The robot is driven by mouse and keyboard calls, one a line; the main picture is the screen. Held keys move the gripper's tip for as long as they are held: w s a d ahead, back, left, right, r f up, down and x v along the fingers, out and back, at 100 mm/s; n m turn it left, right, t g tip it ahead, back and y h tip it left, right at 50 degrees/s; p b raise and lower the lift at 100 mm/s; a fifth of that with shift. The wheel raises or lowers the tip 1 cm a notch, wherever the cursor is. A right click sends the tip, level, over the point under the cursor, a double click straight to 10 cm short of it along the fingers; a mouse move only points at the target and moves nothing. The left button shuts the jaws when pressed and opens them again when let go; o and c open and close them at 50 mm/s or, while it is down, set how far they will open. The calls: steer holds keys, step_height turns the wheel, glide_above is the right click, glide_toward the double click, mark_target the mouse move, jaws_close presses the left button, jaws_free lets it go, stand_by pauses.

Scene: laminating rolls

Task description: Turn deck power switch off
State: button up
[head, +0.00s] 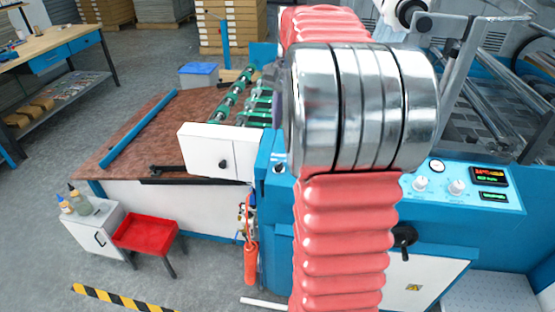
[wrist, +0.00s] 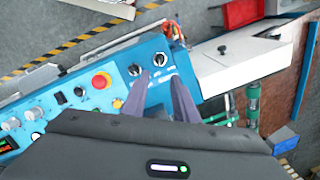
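In the wrist view my gripper (wrist: 160,77) is open, with its two dark purple fingers apart and nothing between them. The fingertips point at a black rotary switch (wrist: 160,59) on a light plate at the blue panel's end. A second black rotary switch (wrist: 134,70) sits to its left, near the left fingertip. I cannot read any labels, so I cannot tell which one is the deck power switch. Whether the fingers touch the panel is unclear.
The main control panel (head: 465,200) shows right of my arm. A white box (head: 215,150) and green rollers (head: 229,100) stand to the left.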

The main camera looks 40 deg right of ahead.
mark_target(278, 164)
steer(key=shift+f, duration=0.1)
steer(key=f, duration=0.4)
steer(key=w+f, duration=0.1)
steer(key=f, duration=0.8)
steer(key=shift+w+a+f, duration=0.15)
steer(key=shift+w+f, duration=0.1)
steer(key=shift+f, duration=0.05)
steer(key=shift+c, duration=0.2)
jaws_close()
